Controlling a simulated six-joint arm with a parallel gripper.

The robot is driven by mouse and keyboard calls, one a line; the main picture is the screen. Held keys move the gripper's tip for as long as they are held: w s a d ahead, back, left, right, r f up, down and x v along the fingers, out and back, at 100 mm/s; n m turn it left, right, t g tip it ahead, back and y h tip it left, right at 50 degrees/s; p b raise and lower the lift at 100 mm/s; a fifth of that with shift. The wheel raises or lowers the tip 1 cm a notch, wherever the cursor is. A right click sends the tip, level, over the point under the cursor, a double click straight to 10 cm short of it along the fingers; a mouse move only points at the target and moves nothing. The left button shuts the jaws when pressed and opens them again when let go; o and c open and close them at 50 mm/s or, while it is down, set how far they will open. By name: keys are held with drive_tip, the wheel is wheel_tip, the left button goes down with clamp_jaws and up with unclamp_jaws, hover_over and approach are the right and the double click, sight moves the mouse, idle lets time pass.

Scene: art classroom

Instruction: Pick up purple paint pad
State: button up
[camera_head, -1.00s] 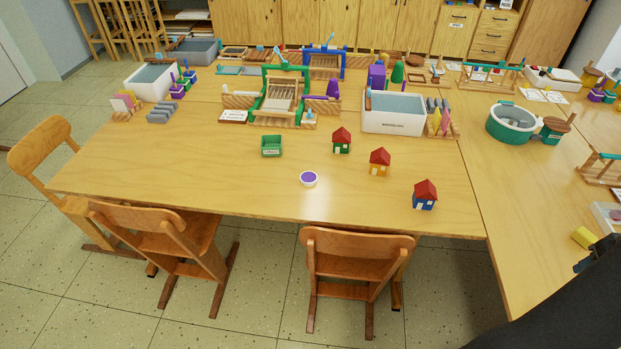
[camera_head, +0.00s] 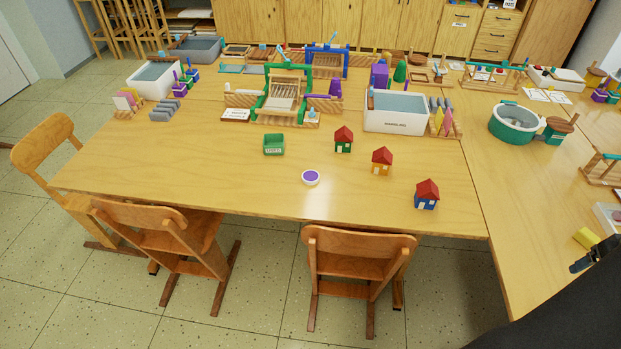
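The purple paint pad (camera_head: 311,177) is a small round white dish with a purple top. It lies flat on the wooden table (camera_head: 200,180), near the front edge, with nothing touching it. My gripper (camera_head: 582,262) shows only in small dark part at the right edge, beside a yellow block. It is far to the right of the pad. Its fingers are too small and dark to tell whether they are open or shut.
A small green bin (camera_head: 274,145) stands behind the pad. Houses with red roofs, green (camera_head: 343,139), orange (camera_head: 381,161) and blue (camera_head: 426,194), stand to its right. A white tub (camera_head: 396,112) and a green-framed loom (camera_head: 284,95) are farther back. Chairs (camera_head: 358,250) line the front edge.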

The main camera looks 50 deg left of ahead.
drive_tip(key=s+a+r+n+y, duration=0.1)
drive_tip(key=s+a, duration=0.1)
drive_tip(key=a, duration=1.8)
drive_tip(key=s+a+r+n, duration=0.1)
drive_tip(key=s+a, duration=0.1)
drive_tip(key=a, duration=1.8)
drive_tip(key=s+a+r+n+y, duration=0.2)
drive_tip(key=s+a+n, duration=0.1)
drive_tip(key=s+a, duration=2.45)
approach(311, 176)
wheel_tip(311, 176, down, 3)
drive_tip(key=shift+d+r+t, duration=0.1)
drive_tip(key=shift+r+t, duration=0.1)
drive_tip(key=shift+t, duration=0.1)
drive_tip(key=shift+a+x, duration=0.2)
drive_tip(key=shift+x, duration=1.2)
drive_tip(key=shift+a+x, duration=0.25)
drive_tip(key=shift+x, duration=1.15)
drive_tip(key=shift+s+r, duration=0.15)
drive_tip(key=c, duration=1.1)
